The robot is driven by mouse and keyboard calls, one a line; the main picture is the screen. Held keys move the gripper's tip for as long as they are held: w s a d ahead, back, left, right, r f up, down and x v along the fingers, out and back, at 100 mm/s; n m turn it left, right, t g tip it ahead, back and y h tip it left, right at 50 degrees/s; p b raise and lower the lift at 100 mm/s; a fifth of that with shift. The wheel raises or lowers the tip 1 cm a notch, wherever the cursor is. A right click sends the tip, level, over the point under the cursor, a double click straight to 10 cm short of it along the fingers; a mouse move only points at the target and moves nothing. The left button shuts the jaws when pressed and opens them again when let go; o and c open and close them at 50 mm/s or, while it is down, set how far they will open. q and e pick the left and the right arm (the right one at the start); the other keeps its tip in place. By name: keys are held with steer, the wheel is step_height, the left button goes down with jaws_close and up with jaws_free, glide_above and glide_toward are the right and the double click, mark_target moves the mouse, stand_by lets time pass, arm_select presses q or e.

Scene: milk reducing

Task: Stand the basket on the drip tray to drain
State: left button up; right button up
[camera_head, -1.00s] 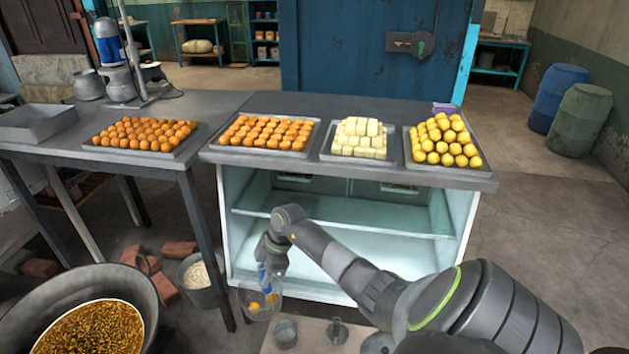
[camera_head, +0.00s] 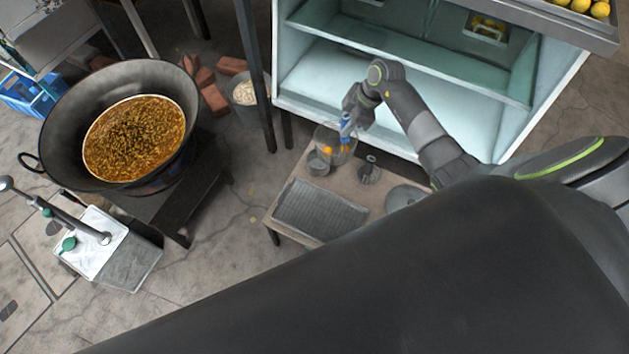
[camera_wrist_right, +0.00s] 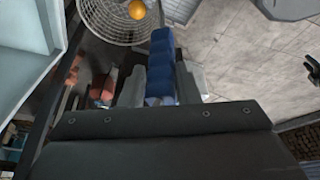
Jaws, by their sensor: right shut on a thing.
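My right gripper (camera_head: 352,114) is shut on the blue handle (camera_head: 346,127) of the wire basket (camera_head: 340,156). The handle also shows between the fingers in the right wrist view (camera_wrist_right: 162,62). The round mesh basket (camera_wrist_right: 112,22) holds at least one orange ball (camera_wrist_right: 137,9). In the head view the basket is over the far edge of a low table, by a metal cup; I cannot tell whether it touches the table. A ribbed grey tray (camera_head: 318,208), apparently the drip tray, lies empty on that table, nearer me. My left gripper is not in view.
The low table (camera_head: 285,232) also bears a metal cup (camera_head: 318,163), a small upright metal piece (camera_head: 369,170) and a round grey disc (camera_head: 407,198). A large pan of bubbling oil (camera_head: 140,140) stands left. The open cabinet (camera_head: 400,60) is behind. My dark arm covers the lower right.

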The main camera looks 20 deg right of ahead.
steer(key=s+a+f+n+b, duration=0.1)
steer(key=s+a+f+b, duration=0.2)
steer(key=a+f+b, duration=0.3)
steer(key=s+a+f+n+b, duration=0.1)
steer(key=s+a+f+b, duration=0.2)
steer(key=a+f+b, duration=0.4)
step_height(320, 180, down, 8)
steer(key=b, duration=0.2)
steer(key=shift+s+a+n+y+b, duration=0.15)
steer(key=shift+s+n+y+b, duration=0.15)
steer(key=shift+n, duration=0.1)
steer(key=shift+f, duration=0.45)
steer(key=o, duration=1.1)
steer(key=shift+s, duration=0.1)
steer(key=p+v, duration=0.1)
steer(key=v, duration=1)
steer(key=p+v, duration=0.1)
steer(key=v, duration=0.5)
steer(key=shift+w+r+p, duration=0.3)
steer(key=shift+w+p, duration=0.05)
steer(key=shift+s+f, duration=0.1)
